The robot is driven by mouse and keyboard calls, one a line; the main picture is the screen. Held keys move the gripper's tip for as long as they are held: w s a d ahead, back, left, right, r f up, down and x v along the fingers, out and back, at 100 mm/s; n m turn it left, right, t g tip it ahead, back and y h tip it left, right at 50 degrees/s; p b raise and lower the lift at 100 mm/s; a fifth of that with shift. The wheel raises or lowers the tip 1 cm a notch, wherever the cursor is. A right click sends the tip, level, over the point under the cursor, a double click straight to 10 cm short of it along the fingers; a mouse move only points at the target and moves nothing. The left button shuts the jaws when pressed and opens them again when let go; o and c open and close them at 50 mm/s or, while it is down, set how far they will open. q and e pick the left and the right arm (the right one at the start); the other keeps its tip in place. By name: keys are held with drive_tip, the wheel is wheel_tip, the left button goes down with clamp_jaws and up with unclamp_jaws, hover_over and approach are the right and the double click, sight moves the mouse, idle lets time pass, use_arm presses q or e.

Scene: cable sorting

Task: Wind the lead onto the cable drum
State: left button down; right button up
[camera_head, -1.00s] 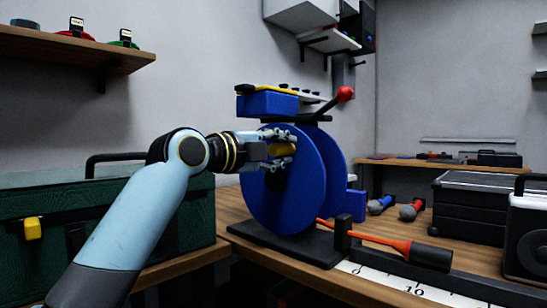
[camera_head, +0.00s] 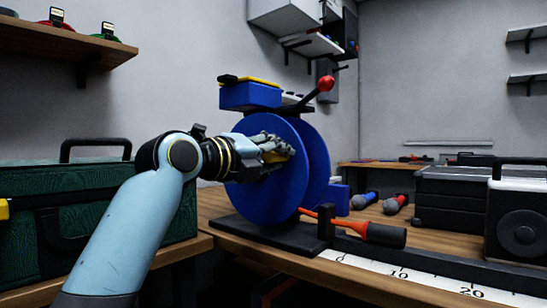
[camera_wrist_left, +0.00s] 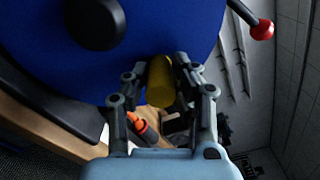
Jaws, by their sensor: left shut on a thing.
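The blue cable drum (camera_head: 255,190) stands on a black base on the bench. My left gripper (camera_head: 280,150) is shut on the drum's yellow crank handle (camera_head: 275,157), in front of the near disc. In the left wrist view the handle (camera_wrist_left: 160,85) sits between both fingers (camera_wrist_left: 160,75), beside the blue disc (camera_wrist_left: 165,25). The orange lead (camera_head: 340,224) runs from low on the drum past a black post (camera_head: 326,226) and ends in a thick black plug (camera_head: 385,235). Turns wound between the discs are hidden. My right gripper is not in view.
A white measuring scale (camera_head: 425,278) and black rail (camera_head: 450,260) run along the bench front. A red-knobbed lever (camera_head: 326,83) tops the drum. Black cases (camera_head: 465,200), a speaker (camera_head: 522,230) and two microphones (camera_head: 392,206) stand right. A green toolbox (camera_head: 90,205) is left.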

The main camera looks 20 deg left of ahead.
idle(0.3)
use_arm(q)
drive_tip(key=c, duration=1.1)
unclamp_jaws()
drive_tip(key=shift+v, duration=6.05)
drive_tip(key=shift+r, duration=0.1)
